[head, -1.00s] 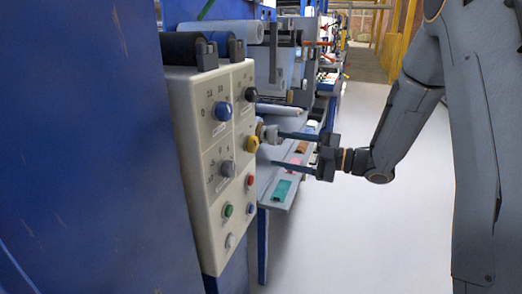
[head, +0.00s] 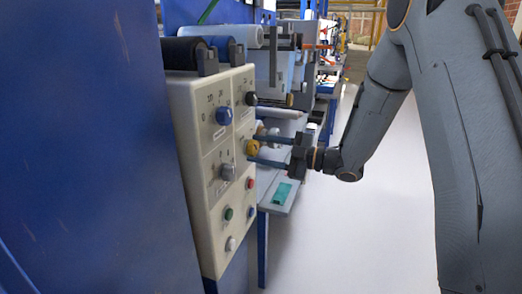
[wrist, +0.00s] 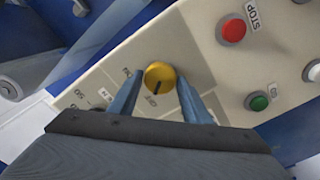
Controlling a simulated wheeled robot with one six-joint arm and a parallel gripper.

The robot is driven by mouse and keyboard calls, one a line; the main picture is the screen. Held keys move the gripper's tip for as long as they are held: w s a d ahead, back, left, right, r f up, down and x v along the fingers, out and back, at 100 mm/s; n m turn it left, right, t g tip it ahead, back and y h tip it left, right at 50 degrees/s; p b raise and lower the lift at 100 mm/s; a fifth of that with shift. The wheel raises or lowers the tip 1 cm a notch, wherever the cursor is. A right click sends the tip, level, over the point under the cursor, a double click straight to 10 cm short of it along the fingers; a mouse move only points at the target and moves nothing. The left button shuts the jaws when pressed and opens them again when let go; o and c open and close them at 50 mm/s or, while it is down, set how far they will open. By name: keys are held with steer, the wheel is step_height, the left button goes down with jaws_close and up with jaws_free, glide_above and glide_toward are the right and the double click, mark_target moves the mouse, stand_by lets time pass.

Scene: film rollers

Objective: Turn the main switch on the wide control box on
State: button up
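The wide control box (head: 205,200) is a cream panel on the left in the head view, with several knobs and buttons. A yellow knob (head: 252,147), which looks like the main switch, sits near its right edge. In the wrist view the yellow knob (wrist: 160,77) shows a dark pointer line directed down toward partly hidden lettering. My gripper (head: 257,150) is open at the panel, with its fingertips on either side of the yellow knob; they also show in the wrist view (wrist: 160,85). I cannot tell whether the fingers touch it.
A black knob (head: 251,98) is above the yellow one; a red button (head: 249,183) is below it. The red STOP button (wrist: 232,29) and a green button (wrist: 258,102) lie right of the fingers in the wrist view. Open floor (head: 350,240) lies right.

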steer(key=c, duration=0.6)
steer(key=shift+m+p, duration=0.3)
steer(key=shift+p, duration=0.05)
steer(key=m+p, duration=0.2)
steer(key=shift+r+m, duration=0.15)
steer(key=shift+m, duration=0.25)
steer(key=m+p, duration=0.3)
steer(key=shift+m, duration=0.3)
steer(key=m+p, duration=0.2)
steer(key=m, duration=0.1)
steer(key=shift+m, duration=0.3)
steer(key=shift+w+m+p, duration=0.1)
steer(key=shift+m+p, duration=0.85)
steer(key=shift+m, duration=0.65)
